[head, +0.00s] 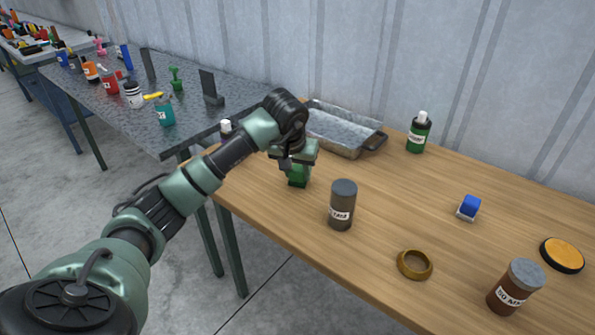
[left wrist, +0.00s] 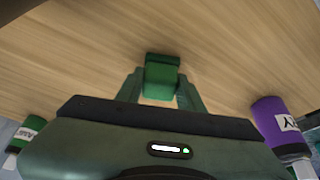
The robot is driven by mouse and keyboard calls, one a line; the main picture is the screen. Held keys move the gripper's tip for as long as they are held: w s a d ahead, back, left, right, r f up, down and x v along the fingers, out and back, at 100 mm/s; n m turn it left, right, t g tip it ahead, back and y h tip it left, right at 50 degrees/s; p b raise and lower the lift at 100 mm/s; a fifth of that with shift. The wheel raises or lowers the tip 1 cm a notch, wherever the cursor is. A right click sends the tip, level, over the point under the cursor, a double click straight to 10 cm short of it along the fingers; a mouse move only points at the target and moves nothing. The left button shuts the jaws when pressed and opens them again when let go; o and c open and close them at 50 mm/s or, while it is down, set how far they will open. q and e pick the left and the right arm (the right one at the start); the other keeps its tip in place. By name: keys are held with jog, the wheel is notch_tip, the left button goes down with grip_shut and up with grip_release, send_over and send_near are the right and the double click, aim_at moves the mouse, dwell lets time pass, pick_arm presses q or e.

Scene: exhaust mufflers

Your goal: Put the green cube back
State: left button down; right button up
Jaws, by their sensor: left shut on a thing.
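The green cube (head: 298,179) is at the left part of the wooden table, under my left gripper (head: 297,164). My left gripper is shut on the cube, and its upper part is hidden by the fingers. In the left wrist view the cube (left wrist: 161,77) sits between the two fingertips (left wrist: 160,90), with wood grain behind it. I cannot tell whether the cube touches the table. My right gripper is in neither view.
A grey-lidded dark jar (head: 342,206) stands close by to the right. A metal tray (head: 350,148) and green bottle (head: 418,134) are behind. A brass ring (head: 414,264), blue cube (head: 470,206), brown jar (head: 514,288) and orange disc (head: 562,255) are farther right.

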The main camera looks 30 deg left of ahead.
pick_arm(q)
jog(key=shift+f, duration=0.1)
jog(key=shift+f, duration=0.1)
jog(key=shift+f, duration=0.1)
jog(key=c, duration=0.9)
grip_release()
jog(key=shift+r, duration=0.45)
jog(key=v, duration=1.1)
jog(key=shift+s+r, duration=0.2)
jog(key=shift+s, duration=0.05)
